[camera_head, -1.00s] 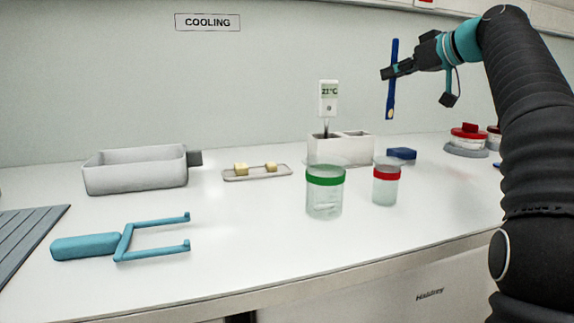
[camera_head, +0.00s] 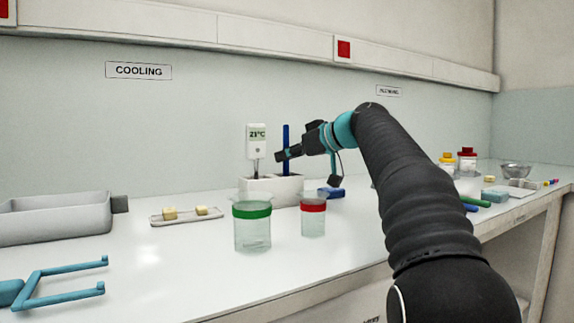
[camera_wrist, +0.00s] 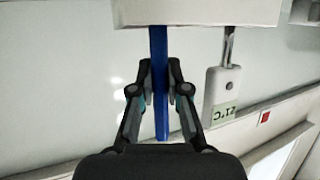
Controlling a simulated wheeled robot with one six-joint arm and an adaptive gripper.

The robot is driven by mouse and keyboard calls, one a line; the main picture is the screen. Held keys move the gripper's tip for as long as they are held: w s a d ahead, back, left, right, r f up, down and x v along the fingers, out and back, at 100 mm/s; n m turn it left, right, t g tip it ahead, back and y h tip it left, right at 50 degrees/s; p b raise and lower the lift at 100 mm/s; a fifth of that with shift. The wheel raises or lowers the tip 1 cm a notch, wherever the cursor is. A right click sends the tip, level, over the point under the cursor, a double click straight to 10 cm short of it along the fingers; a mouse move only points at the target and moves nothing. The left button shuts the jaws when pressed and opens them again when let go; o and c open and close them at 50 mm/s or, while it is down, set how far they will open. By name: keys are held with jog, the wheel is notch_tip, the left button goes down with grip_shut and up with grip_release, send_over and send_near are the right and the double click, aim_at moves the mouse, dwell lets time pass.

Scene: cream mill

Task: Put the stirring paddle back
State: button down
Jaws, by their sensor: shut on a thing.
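The stirring paddle (camera_head: 286,134) is blue and upright. My gripper (camera_head: 283,154) is shut on its shaft above the right part of the white two-slot holder (camera_head: 285,190). A thermometer reading 21°C (camera_head: 256,141) stands in the holder's left slot. In the wrist view, my gripper (camera_wrist: 160,88) has the blue shaft (camera_wrist: 160,120) between its fingers, and the shaft meets the edge of the white holder (camera_wrist: 195,10). The paddle's lower end is hidden there; I cannot tell whether it is inside the slot or how deep. The thermometer (camera_wrist: 225,85) is beside it.
A green-banded beaker (camera_head: 252,230) and a red-banded beaker (camera_head: 313,218) stand in front of the holder. A blue block (camera_head: 330,193) lies to its right. A small tray (camera_head: 188,217) with yellowish cubes and a grey basin (camera_head: 55,218) are at left.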

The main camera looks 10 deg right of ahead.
jog(key=shift+f, duration=0.3)
jog(key=shift+f, duration=0.15)
jog(key=c, duration=1.2)
grip_release()
jog(key=shift+o, duration=0.2)
jog(key=shift+r, duration=0.3)
jog(key=v, duration=1.2)
jog(key=shift+s+f, duration=0.1)
jog(key=shift+f, duration=0.05)
